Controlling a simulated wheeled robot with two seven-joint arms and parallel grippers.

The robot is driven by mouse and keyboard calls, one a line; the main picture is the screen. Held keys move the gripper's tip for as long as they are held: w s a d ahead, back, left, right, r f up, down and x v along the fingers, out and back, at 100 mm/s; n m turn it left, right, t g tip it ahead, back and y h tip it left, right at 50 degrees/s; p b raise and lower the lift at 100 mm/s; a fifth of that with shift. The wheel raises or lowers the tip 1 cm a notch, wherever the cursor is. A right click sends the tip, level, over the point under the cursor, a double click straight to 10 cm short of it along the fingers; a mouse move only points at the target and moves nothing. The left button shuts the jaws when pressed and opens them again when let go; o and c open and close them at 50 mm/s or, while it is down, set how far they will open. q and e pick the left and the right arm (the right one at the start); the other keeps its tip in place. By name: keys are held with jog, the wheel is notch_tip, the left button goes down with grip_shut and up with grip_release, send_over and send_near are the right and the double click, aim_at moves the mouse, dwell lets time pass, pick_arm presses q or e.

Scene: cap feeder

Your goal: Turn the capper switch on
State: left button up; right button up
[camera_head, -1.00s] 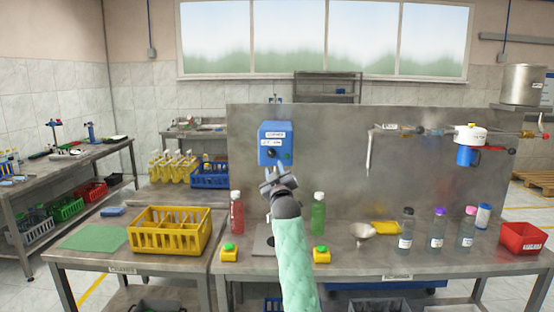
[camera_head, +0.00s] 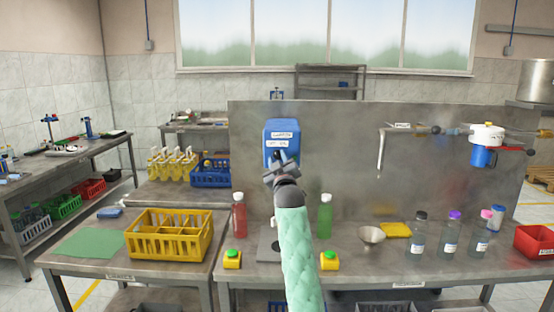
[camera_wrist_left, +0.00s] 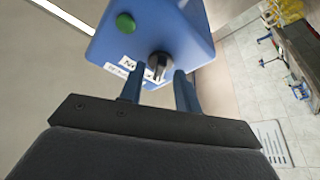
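The capper is a blue box (camera_head: 282,131) on the metal back panel in the head view. Its dark rotary switch (camera_wrist_left: 159,66) shows on its front face in the left wrist view, beside white labels (camera_wrist_left: 128,66). A green button (camera_wrist_left: 125,23) is on the same face. My left gripper (camera_head: 281,162) is in front of the lower part of the box and hides the switch in the head view. In the left wrist view its two fingers (camera_wrist_left: 158,82) are apart, with the switch between their tips. I cannot tell whether they touch it. My right gripper is not in view.
Red (camera_head: 239,215) and green (camera_head: 325,214) bottles stand on the bench either side of my left arm. Two yellow blocks with green buttons (camera_head: 232,260) (camera_head: 329,261) sit near the front edge. A yellow crate (camera_head: 170,239) is at left.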

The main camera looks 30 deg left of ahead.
pick_arm(q)
jog(key=shift+r, duration=0.1)
jog(key=c, duration=0.5)
grip_shut()
